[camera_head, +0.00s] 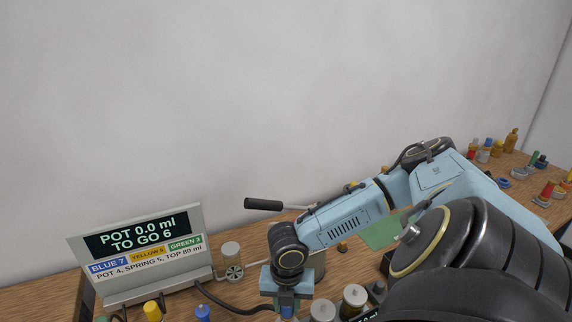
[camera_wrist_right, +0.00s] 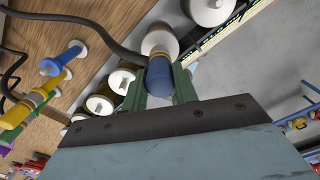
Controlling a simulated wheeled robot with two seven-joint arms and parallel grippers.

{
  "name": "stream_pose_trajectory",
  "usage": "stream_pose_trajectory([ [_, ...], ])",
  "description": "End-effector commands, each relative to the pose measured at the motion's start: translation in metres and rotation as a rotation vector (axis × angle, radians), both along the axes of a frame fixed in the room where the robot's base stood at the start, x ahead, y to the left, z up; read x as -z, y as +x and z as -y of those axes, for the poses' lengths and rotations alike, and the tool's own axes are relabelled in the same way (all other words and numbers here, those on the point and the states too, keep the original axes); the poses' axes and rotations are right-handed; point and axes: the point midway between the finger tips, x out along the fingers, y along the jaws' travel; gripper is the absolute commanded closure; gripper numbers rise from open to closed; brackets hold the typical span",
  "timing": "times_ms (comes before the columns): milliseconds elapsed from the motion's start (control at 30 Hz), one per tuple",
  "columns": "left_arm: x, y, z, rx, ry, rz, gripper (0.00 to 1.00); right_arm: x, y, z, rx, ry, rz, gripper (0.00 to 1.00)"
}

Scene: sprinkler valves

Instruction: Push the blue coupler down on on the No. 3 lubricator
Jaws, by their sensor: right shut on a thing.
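My right gripper (camera_head: 287,306) reaches down at the bottom middle of the head view. In the right wrist view my right gripper (camera_wrist_right: 160,88) has its two green fingers shut on the blue coupler (camera_wrist_right: 159,72). The coupler's end meets or overlaps a round white-topped part (camera_wrist_right: 160,43); I cannot tell whether it is fully seated there. A bit of the blue coupler (camera_head: 287,312) also shows under the gripper in the head view. I cannot read which lubricator is No. 3. My left gripper is not in view.
A display (camera_head: 137,248) reads POT 0.0 ml, TO GO 6. More lubricators (camera_head: 354,300) stand right of the gripper. A dark hose (camera_head: 230,306) runs toward it. Other blue (camera_wrist_right: 62,60) and yellow (camera_wrist_right: 25,106) couplers are at the left of the wrist view.

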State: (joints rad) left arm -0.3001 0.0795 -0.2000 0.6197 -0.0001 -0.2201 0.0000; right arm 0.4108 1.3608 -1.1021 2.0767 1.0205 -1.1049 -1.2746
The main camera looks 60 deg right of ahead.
Motion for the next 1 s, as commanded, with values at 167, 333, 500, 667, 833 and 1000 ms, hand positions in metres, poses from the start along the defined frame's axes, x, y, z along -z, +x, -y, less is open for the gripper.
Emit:
stream_pose_trajectory([
  [167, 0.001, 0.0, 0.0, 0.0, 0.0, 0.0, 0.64, 0.01, 0.0, 0.0, -0.001, 0.0, 0.0, 0.95],
  [333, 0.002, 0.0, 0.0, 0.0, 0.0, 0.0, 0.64, 0.018, 0.0, 0.0, 0.0, 0.001, 0.0, 0.95],
  [500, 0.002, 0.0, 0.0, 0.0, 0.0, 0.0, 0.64, 0.017, 0.0, 0.0, -0.001, 0.0, 0.001, 0.51],
  [667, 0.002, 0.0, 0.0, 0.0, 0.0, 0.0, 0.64, 0.017, 0.0, 0.0, -0.001, 0.0, 0.001, 0.46],
  [833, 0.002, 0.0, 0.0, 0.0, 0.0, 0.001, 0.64, 0.014, 0.0, 0.0, -0.001, 0.0, 0.001, 0.46],
  [1000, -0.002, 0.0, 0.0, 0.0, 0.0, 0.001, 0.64, -0.008, 0.0, 0.001, -0.001, -0.001, 0.002, 0.46],
])
